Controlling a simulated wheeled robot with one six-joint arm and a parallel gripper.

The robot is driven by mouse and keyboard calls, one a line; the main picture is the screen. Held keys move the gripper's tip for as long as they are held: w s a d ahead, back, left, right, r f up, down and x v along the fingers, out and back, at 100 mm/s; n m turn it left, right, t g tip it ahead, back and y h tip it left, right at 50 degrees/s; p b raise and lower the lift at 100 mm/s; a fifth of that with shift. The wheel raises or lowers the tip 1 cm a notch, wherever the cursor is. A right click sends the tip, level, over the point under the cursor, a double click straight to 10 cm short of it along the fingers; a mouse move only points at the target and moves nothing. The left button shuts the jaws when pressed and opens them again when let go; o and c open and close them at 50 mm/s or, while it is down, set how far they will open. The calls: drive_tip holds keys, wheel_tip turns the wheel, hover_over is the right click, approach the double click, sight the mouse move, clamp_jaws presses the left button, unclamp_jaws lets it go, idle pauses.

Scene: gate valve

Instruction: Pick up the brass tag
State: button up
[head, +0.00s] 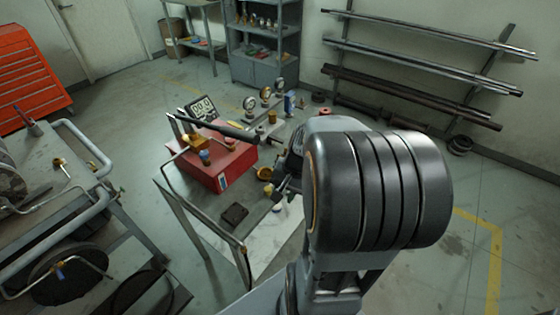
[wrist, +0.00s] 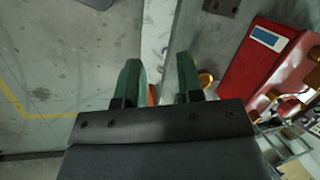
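No piece is clearly recognisable as the brass tag. A brass-coloured round piece (head: 264,173) lies on the workbench beside the red box, and a small brass-coloured piece (head: 269,190) shows just below it. In the wrist view a brass-coloured piece (wrist: 206,78) shows just right of the right finger, apart from the space between the fingers. My gripper (wrist: 159,68) is open, its two green fingers apart over the bench edge. An orange-red bit (wrist: 152,95) shows low between the fingers, mostly hidden. In the head view my arm hides much of the gripper.
The red box (head: 232,168) stands on the bench and also shows at right in the wrist view (wrist: 270,60). A dark flat piece (head: 235,214) lies near the bench's front. Gauges (head: 250,103) stand at the back. A railed cart (head: 60,205) is at left; floor is open at right.

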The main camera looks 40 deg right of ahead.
drive_tip(key=w+d+f+m+t+y, duration=0.1)
drive_tip(key=w+d+f+m+t, duration=0.15)
drive_tip(key=d+m+t, duration=0.5)
drive_tip(key=w+d+f+m+t+y, duration=0.1)
drive_tip(key=w+d+f+m+t, duration=0.2)
drive_tip(key=d+m, duration=0.85)
drive_tip(key=w+a+m, duration=0.1)
drive_tip(key=w, duration=0.1)
drive_tip(key=w+a+m, duration=0.1)
drive_tip(key=w, duration=0.2)
drive_tip(key=w+a+m+t, duration=0.1)
drive_tip(key=w, duration=0.1)
drive_tip(key=shift+w+a+f+h, duration=0.4)
drive_tip(key=shift+p+x, duration=0.3)
drive_tip(key=shift+x, duration=3)
drive_tip(key=shift+d+f, duration=0.1)
drive_tip(key=shift+f, duration=0.05)
clamp_jaws()
